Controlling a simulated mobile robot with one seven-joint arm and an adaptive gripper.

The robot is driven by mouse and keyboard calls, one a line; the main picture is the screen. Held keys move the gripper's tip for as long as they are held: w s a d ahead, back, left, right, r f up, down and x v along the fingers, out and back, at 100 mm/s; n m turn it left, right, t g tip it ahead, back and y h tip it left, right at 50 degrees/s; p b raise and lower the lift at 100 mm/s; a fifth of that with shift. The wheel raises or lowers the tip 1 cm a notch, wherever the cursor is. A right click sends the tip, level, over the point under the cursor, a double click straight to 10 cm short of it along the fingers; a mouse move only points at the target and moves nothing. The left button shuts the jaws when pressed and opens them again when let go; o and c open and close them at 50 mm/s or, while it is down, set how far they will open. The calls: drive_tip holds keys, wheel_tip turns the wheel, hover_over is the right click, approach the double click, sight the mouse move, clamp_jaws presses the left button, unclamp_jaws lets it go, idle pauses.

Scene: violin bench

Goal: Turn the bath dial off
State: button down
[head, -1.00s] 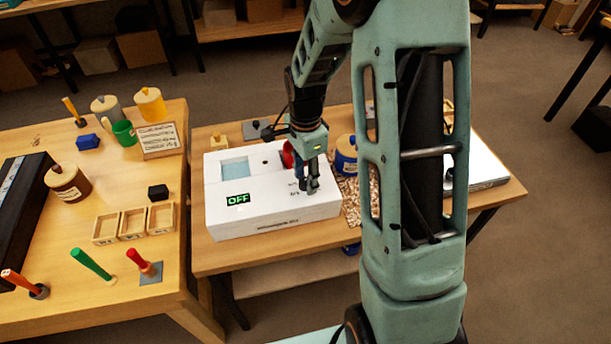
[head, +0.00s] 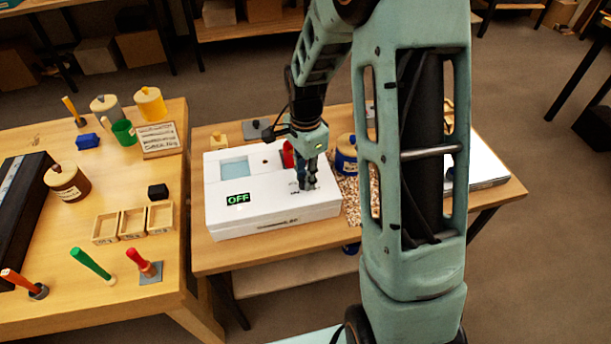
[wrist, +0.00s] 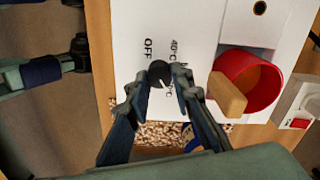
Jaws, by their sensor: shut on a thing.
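The white bath box (head: 255,222) stands on the right table, with a green OFF display (head: 238,199) on its top. The small black dial (wrist: 158,73) shows in the wrist view beside printed OFF and temperature marks. Its white pointer line faces down and slightly right in that view, away from the OFF print. My gripper (wrist: 158,88) is shut on the dial, one finger on each side; it also shows in the head view (head: 306,186) over the right part of the box. In the head view the fingers hide the dial.
A red cup with a wooden block (wrist: 230,95) at it is close to the right finger in the wrist view. A blue jar (head: 346,160) stands right of the box. The left table (head: 60,235) holds jars, small trays and upright handles.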

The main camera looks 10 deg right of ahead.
drive_tip(key=n+b, duration=0.1)
drive_tip(key=n, duration=0.4)
drive_tip(key=shift+w, duration=0.1)
drive_tip(key=n, duration=0.4)
drive_tip(key=shift+a, duration=0.1)
drive_tip(key=n, duration=0.5)
drive_tip(key=shift+w+a, duration=0.1)
drive_tip(key=n, duration=0.4)
drive_tip(key=shift+r+n, duration=0.1)
drive_tip(key=shift+n, duration=0.2)
drive_tip(key=n+p, duration=0.1)
drive_tip(key=n, duration=0.3)
drive_tip(key=shift+a, duration=0.1)
drive_tip(key=n+p, duration=0.1)
drive_tip(key=n, duration=0.3)
drive_tip(key=n+p, duration=0.2)
drive_tip(key=n, duration=0.2)
drive_tip(key=shift+a+r, duration=0.1)
drive_tip(key=shift+s+n+p, duration=0.2)
drive_tip(key=shift+n+p, duration=1.05)
drive_tip(key=shift+n, duration=0.95)
